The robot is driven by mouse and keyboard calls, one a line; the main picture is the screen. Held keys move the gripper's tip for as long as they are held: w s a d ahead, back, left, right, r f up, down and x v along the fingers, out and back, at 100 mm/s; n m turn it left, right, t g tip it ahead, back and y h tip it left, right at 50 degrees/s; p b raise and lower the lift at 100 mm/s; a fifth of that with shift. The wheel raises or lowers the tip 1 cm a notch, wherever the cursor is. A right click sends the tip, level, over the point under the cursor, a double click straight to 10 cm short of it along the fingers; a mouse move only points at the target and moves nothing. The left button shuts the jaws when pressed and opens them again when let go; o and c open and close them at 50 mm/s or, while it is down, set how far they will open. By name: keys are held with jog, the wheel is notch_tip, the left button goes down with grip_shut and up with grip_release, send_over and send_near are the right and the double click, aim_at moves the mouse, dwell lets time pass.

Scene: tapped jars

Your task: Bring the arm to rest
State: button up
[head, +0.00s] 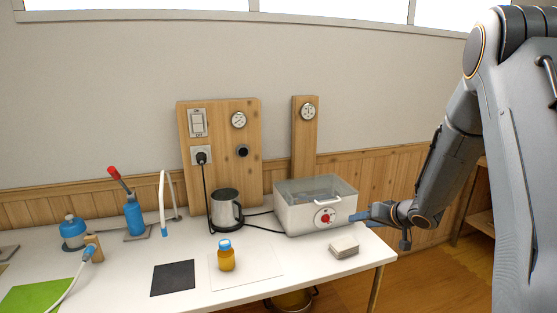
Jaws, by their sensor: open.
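My gripper (368,216) is at the right end of the white table (215,296), beside the clear-walled water bath (300,217). Its blue fingers point left toward the front right corner of the bath. I cannot tell whether they touch it. Nothing shows between the fingers, though they are small in the head view. My arm comes down from the upper right and lies clear of the table's middle.
An amber jar with a blue cap (226,257) stands on a white sheet. A steel mug (226,208) is behind it. A pale stack (344,247) lies below my gripper. Open floor lies right of the table.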

jog(key=s+a+r+g+h, duration=0.1)
jog(key=s+a+g, duration=0.1)
jog(key=s, duration=0.9)
jog(key=s+a+r+g+h, duration=0.2)
jog(key=s+a+g, duration=0.1)
jog(key=s, duration=0.9)
jog(key=s+a+r+n+g+h, duration=0.1)
jog(key=s+a+g, duration=0.2)
jog(key=s, duration=0.9)
jog(key=shift+a+r, duration=0.25)
jog(key=shift+a, duration=0.25)
jog(key=shift+w, duration=0.1)
